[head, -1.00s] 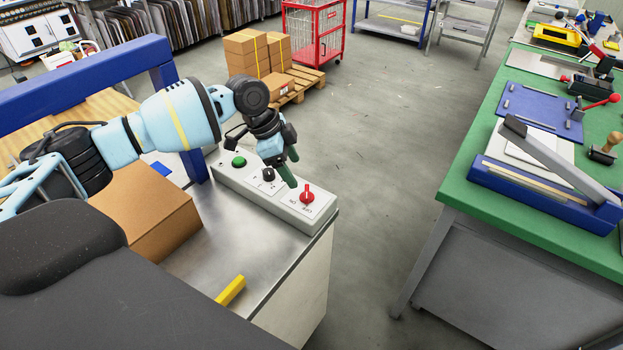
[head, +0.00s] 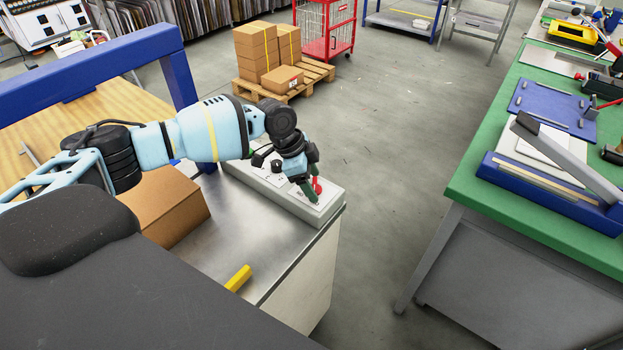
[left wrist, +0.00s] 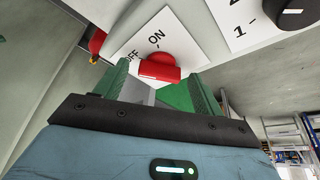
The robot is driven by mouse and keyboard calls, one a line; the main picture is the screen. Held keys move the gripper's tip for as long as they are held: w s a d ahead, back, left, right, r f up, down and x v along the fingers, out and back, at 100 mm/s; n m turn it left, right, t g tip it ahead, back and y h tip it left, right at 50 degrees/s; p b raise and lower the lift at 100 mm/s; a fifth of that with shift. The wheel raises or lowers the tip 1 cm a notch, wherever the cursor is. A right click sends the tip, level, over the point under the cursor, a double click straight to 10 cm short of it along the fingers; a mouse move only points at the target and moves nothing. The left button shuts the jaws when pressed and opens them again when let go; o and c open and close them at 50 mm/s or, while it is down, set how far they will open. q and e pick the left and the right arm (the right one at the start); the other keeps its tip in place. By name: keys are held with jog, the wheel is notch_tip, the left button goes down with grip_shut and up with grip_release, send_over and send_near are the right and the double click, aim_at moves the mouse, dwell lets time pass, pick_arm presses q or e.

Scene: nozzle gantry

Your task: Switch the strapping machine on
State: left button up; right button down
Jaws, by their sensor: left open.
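The strapping machine's grey control box (head: 325,208) sits on the metal top at the machine's right end. Its red rotary switch (head: 317,186) is partly hidden behind my left gripper (head: 314,190) in the head view. In the left wrist view the red switch (left wrist: 158,68) shows on a white plate (left wrist: 172,32) marked OFF and ON. The green fingers of my left gripper (left wrist: 158,82) are open, one on each side of the switch's near end. I cannot tell whether they touch it. My right gripper is not in view.
A black knob (left wrist: 295,14) is beside the switch plate. A cardboard box (head: 165,205) stands on the machine top under my left arm. A yellow piece (head: 238,278) is at the front edge. A green workbench (head: 470,180) stands to the right across a clear floor.

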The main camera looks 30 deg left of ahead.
pick_arm(q)
jog(key=c, duration=1)
